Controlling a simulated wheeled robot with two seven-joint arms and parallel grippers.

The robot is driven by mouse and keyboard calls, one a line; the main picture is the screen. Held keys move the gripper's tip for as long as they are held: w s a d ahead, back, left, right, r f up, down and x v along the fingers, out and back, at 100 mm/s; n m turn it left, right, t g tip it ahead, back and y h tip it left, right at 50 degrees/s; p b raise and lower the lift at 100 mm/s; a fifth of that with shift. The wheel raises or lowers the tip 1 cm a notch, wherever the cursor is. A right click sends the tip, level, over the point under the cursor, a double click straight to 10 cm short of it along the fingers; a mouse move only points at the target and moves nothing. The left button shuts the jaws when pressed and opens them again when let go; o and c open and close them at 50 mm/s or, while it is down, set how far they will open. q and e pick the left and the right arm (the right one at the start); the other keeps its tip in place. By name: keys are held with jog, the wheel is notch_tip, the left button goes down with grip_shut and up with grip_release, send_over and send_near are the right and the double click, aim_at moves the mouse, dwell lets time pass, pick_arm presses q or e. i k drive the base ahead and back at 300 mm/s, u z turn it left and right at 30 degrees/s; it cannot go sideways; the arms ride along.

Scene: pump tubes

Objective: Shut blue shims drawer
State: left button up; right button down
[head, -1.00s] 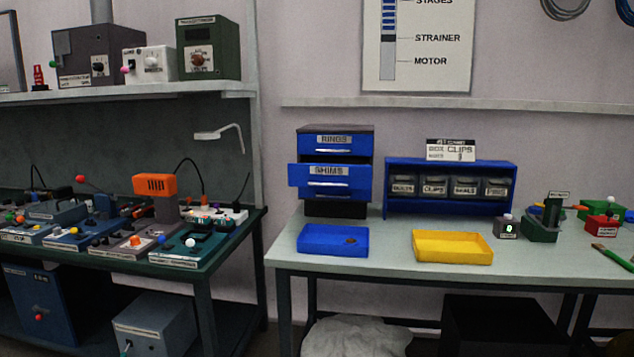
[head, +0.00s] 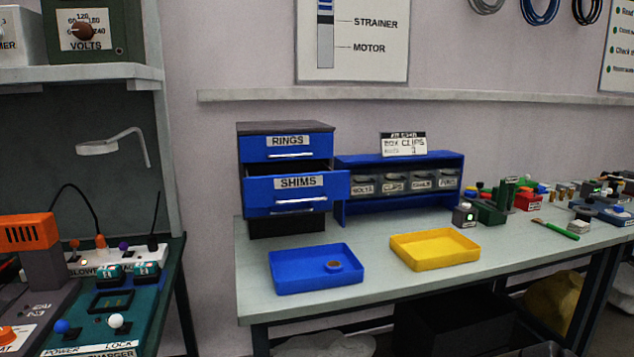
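The blue shims drawer (head: 298,193) is the lower drawer of a small dark cabinet (head: 285,128) at the back left of the light workbench. It is pulled out, its front standing forward of the rings drawer (head: 287,147) above, with a dark gap showing over it. It has a white SHIMS label and a pale bar handle (head: 300,203). The rings drawer looks closed or nearly so. Neither of my grippers shows in the head view.
On the workbench (head: 350,285), a blue tray (head: 315,275) holding a small round part lies in front of the cabinet. A yellow tray (head: 434,255) lies to its right. A blue rack (head: 398,160) of bins stands beside the cabinet. A dark-green-topped bench (head: 150,325) is at left.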

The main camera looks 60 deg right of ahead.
aim_at(264, 185)
jog(key=z, duration=0.85)
jog(key=i, duration=1)
jog(key=z, duration=1.1)
